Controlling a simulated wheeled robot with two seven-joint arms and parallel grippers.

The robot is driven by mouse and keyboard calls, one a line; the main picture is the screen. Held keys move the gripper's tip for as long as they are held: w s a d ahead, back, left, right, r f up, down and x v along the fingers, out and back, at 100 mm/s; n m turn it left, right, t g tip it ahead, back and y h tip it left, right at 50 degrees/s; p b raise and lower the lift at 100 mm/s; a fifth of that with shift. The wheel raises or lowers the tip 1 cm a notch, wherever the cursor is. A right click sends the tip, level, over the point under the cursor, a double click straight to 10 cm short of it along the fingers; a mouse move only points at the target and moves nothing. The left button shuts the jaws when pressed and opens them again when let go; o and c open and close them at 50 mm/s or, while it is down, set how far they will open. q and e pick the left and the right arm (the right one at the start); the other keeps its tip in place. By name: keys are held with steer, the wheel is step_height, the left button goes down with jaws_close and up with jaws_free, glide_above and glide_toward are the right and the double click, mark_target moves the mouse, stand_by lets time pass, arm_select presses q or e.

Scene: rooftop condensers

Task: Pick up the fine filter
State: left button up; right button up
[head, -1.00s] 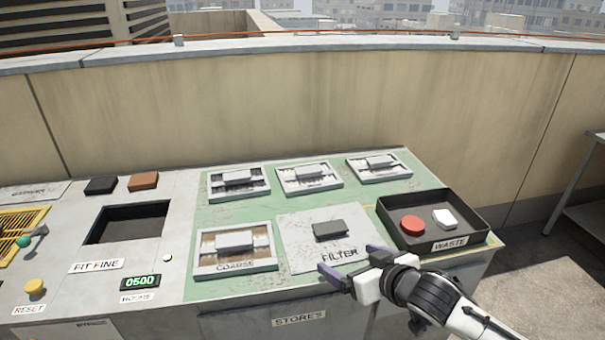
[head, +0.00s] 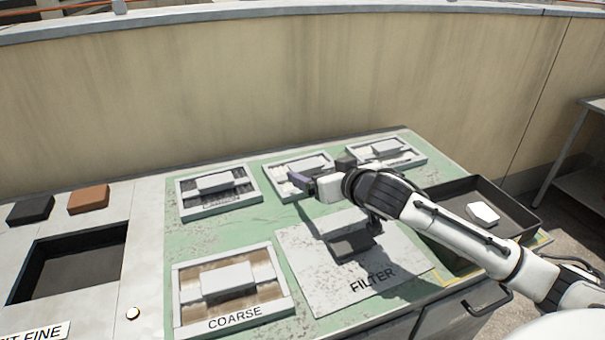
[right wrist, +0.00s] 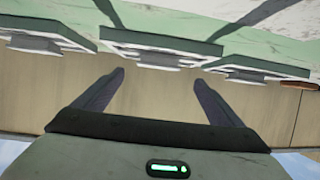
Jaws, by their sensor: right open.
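Three pale framed filters with raised block grips stand in the back row: left (head: 214,182), middle (head: 299,164) and right (head: 388,147). Their labels cannot be read, so I cannot tell which is the fine one. A brownish filter marked COARSE (head: 228,279) lies front left. My left gripper is out of view.
A dark waste tray (head: 455,188) with a white piece (head: 483,212) stands right, partly behind my arm. A dark recess (head: 70,262), a black block (head: 30,209) and a brown block (head: 88,199) are left. A wall rises behind the bench.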

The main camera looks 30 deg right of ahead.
mark_target(306, 164)
steer(key=b+x, duration=0.1)
steer(key=x, duration=0.5)
steer(key=shift+w+d+f, duration=0.1)
steer(key=shift+w+d, duration=0.1)
steer(key=c, duration=1.3)
